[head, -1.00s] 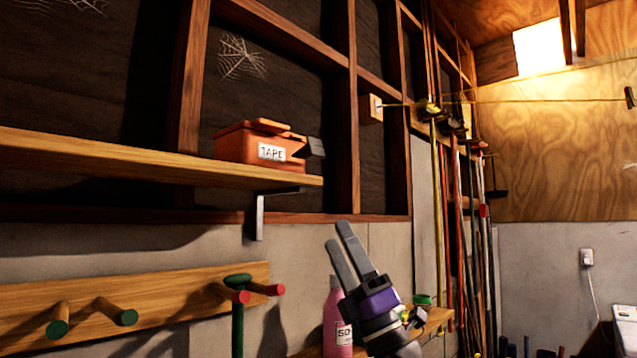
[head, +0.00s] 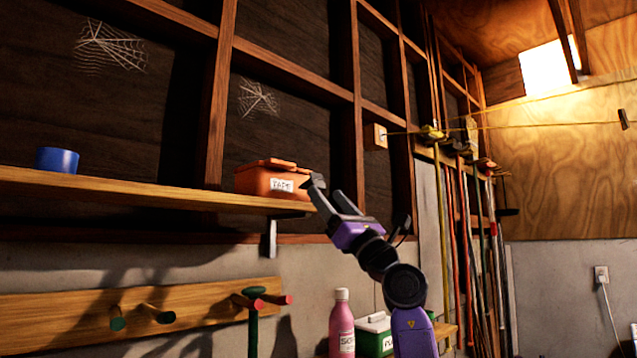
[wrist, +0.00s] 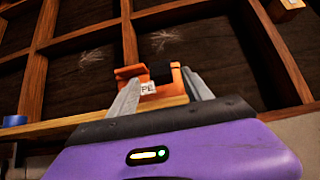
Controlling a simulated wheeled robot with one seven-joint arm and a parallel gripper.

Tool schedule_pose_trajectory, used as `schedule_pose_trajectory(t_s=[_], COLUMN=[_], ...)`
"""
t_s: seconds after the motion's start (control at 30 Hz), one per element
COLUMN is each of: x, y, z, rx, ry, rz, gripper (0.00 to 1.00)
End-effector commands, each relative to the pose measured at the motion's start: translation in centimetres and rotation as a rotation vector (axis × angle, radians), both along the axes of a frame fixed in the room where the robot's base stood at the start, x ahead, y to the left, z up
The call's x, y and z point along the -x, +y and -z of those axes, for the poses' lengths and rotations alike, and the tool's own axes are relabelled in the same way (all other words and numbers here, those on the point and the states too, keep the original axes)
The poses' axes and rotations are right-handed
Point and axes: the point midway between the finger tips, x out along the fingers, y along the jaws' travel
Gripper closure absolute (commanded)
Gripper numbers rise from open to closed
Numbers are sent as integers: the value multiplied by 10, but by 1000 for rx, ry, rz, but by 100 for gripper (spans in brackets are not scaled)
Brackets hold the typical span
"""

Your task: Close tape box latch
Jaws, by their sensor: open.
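The orange tape box (head: 262,183), with a white TAPE label (head: 282,185), sits on the wooden shelf. Its dark latch (head: 316,181) sticks out at the right end of the box. In the wrist view the box (wrist: 122,84) is ahead, with the black latch (wrist: 160,73) between my fingers in the picture. My gripper (head: 326,194) is open and empty, raised just right of the box close to the latch. Its two fingers also show in the wrist view (wrist: 160,80). I cannot tell whether a finger touches the latch.
The shelf (head: 120,190) has a blue roll (head: 57,160) at its left. A metal bracket (head: 271,238) hangs under the shelf. Below are a peg rack (head: 190,305), a pink bottle (head: 342,325) and a green-white box (head: 375,333). Long tools (head: 470,220) stand at right.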

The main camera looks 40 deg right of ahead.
Motion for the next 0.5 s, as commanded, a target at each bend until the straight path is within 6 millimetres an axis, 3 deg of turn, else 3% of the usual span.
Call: schedule_pose_trajectory(t_s=[0.2, 0.5], x=[-24, -36], y=[1, 1], z=[-26, -35], rx=[-4, -3], ry=[0, 0], rz=[-4, -1], gripper=[42, 42])
